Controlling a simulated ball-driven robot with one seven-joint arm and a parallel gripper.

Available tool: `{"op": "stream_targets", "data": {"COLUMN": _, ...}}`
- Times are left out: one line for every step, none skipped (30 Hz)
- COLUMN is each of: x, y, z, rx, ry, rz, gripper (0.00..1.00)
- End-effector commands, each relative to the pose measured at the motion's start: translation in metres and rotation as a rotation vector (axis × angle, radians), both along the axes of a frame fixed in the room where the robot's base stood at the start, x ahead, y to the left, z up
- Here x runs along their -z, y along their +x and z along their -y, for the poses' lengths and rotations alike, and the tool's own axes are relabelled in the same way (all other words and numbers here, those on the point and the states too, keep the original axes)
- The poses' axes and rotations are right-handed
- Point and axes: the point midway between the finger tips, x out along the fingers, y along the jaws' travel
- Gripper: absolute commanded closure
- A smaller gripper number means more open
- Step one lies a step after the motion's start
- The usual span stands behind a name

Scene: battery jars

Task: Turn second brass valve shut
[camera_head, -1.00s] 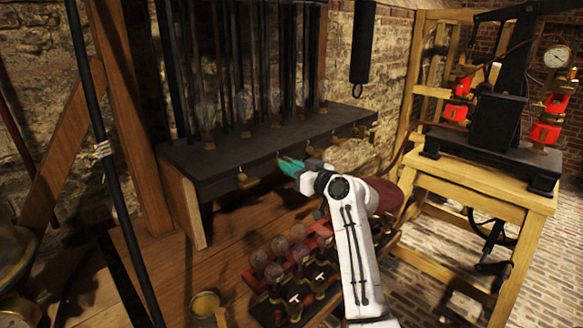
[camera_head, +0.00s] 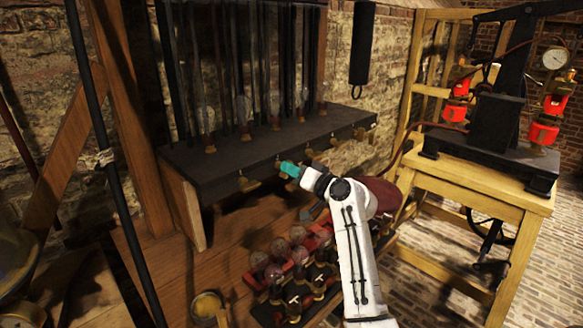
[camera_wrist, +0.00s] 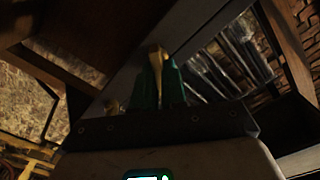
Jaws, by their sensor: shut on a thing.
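Several small brass valves hang along the front edge of the dark shelf (camera_head: 215,168). The leftmost brass valve (camera_head: 246,181) is free. My gripper (camera_head: 285,166), with teal fingers, is at the second brass valve, just right of the first, and mostly hides it in the head view. In the wrist view my green fingers (camera_wrist: 158,82) are shut on the second brass valve (camera_wrist: 157,58), whose brass handle shows between them. A third brass valve (camera_head: 309,153) is to the right. How far the held valve is turned cannot be told.
Glass bulbs (camera_head: 244,108) stand on the shelf above. Below are red-based bulbs (camera_head: 280,250) and a small brass cup (camera_head: 206,304) on the bench. A wooden stand (camera_head: 480,185) with a black and red pump is at right.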

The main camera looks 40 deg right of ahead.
Motion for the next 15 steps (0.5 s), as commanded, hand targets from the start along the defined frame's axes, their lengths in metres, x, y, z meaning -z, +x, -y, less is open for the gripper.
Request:
{"op": "stream_targets", "data": {"x": -0.0022, "y": -0.0001, "z": 0.0004, "rx": 0.001, "ry": 0.044, "rz": -0.001, "gripper": 1.0}}
{"op": "stream_targets", "data": {"x": -0.0022, "y": -0.0001, "z": 0.0005, "rx": 0.001, "ry": 0.072, "rz": -0.002, "gripper": 1.0}}
{"op": "stream_targets", "data": {"x": -0.0022, "y": 0.0, "z": 0.0005, "rx": 0.001, "ry": 0.11, "rz": -0.004, "gripper": 1.0}}
{"op": "stream_targets", "data": {"x": -0.0021, "y": 0.0001, "z": 0.0005, "rx": 0.001, "ry": 0.139, "rz": -0.005, "gripper": 1.0}}
{"op": "stream_targets", "data": {"x": -0.002, "y": 0.0001, "z": 0.0005, "rx": 0.001, "ry": 0.167, "rz": -0.006, "gripper": 1.0}}
{"op": "stream_targets", "data": {"x": -0.0018, "y": 0.0001, "z": 0.0007, "rx": 0.001, "ry": 0.205, "rz": -0.008, "gripper": 1.0}}
{"op": "stream_targets", "data": {"x": -0.0016, "y": 0.0, "z": 0.0008, "rx": 0.001, "ry": 0.234, "rz": -0.009, "gripper": 1.0}}
{"op": "stream_targets", "data": {"x": -0.0015, "y": 0.0, "z": 0.0011, "rx": 0.001, "ry": 0.263, "rz": -0.01, "gripper": 1.0}}
{"op": "stream_targets", "data": {"x": -0.0013, "y": -0.0001, "z": 0.0013, "rx": 0.001, "ry": 0.301, "rz": -0.011, "gripper": 1.0}}
{"op": "stream_targets", "data": {"x": -0.0011, "y": 0.0, "z": 0.0015, "rx": 0.001, "ry": 0.33, "rz": -0.012, "gripper": 1.0}}
{"op": "stream_targets", "data": {"x": -0.0011, "y": -0.0001, "z": 0.0016, "rx": 0.001, "ry": 0.358, "rz": -0.013, "gripper": 1.0}}
{"op": "stream_targets", "data": {"x": -0.001, "y": -0.0001, "z": 0.0016, "rx": 0.001, "ry": 0.396, "rz": -0.014, "gripper": 1.0}}
{"op": "stream_targets", "data": {"x": -0.001, "y": -0.0001, "z": 0.0017, "rx": 0.002, "ry": 0.424, "rz": -0.016, "gripper": 1.0}}
{"op": "stream_targets", "data": {"x": -0.0009, "y": -0.0002, "z": 0.0018, "rx": 0.002, "ry": 0.453, "rz": -0.017, "gripper": 1.0}}
{"op": "stream_targets", "data": {"x": -0.0006, "y": -0.0002, "z": 0.002, "rx": 0.002, "ry": 0.49, "rz": -0.018, "gripper": 1.0}}
